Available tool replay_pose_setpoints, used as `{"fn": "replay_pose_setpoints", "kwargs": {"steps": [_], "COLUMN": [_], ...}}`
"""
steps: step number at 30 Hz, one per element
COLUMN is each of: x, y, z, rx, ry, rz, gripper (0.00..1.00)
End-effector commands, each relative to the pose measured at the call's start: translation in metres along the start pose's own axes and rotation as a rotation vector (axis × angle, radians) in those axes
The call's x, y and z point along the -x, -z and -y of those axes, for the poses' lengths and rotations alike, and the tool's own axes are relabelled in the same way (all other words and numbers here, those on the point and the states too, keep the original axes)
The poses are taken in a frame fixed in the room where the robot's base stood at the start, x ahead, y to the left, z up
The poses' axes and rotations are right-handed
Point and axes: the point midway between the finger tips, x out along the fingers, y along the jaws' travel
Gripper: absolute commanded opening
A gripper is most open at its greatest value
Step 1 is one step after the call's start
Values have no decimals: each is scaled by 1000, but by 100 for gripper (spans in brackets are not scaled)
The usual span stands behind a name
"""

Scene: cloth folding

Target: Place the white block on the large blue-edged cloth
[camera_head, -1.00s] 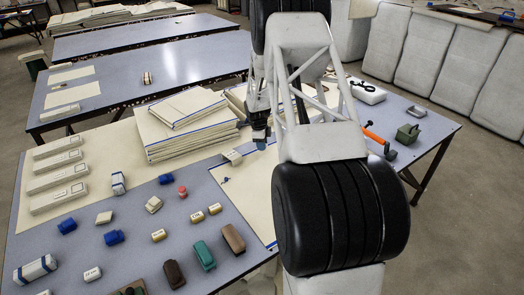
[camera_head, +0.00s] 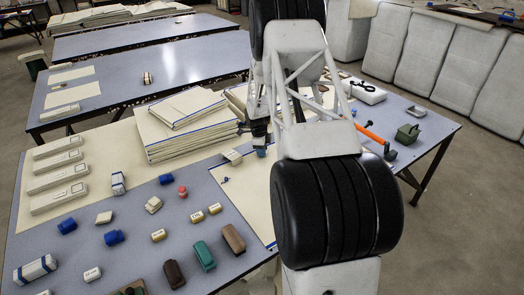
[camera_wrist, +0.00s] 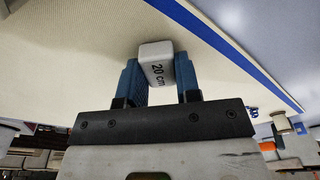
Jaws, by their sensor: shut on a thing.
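The white block (camera_wrist: 156,54), marked "20 cm", is between the two blue fingers of my gripper (camera_wrist: 159,75) in the wrist view. My gripper is shut on it. The large blue-edged cloth (camera_head: 247,189) lies flat on the front table, partly hidden behind my arm. In the wrist view the cream cloth (camera_wrist: 75,55) spreads behind the block, with its blue edge to the right. In the head view, the blue fingertips (camera_head: 261,149) show at the cloth's far part; the held block is not clearly seen there. I cannot tell whether the block touches the cloth.
A stack of folded blue-edged cloths (camera_head: 190,133) stands behind the cloth. Several small blocks and blue pieces lie to the left, with a pale block (camera_head: 232,157) at the cloth's far left corner. An orange-handled tool (camera_head: 373,137) and a green box (camera_head: 408,134) lie right.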

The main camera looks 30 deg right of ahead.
Motion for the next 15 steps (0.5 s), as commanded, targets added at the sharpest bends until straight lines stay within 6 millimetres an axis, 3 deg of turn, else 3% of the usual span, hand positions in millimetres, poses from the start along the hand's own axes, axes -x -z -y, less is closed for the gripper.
{"fn": "replay_pose_setpoints", "kwargs": {"steps": [4, 5, 9, 15], "x": [-3, -3, -3, -3], "y": [0, 0, 0, 0], "z": [0, 0, 0, 0], "rx": [0, 0, 0, 0], "ry": [-1, 0, 0, 0], "rz": [0, 0, 0, 0], "gripper": [9, 34, 55, 56]}}
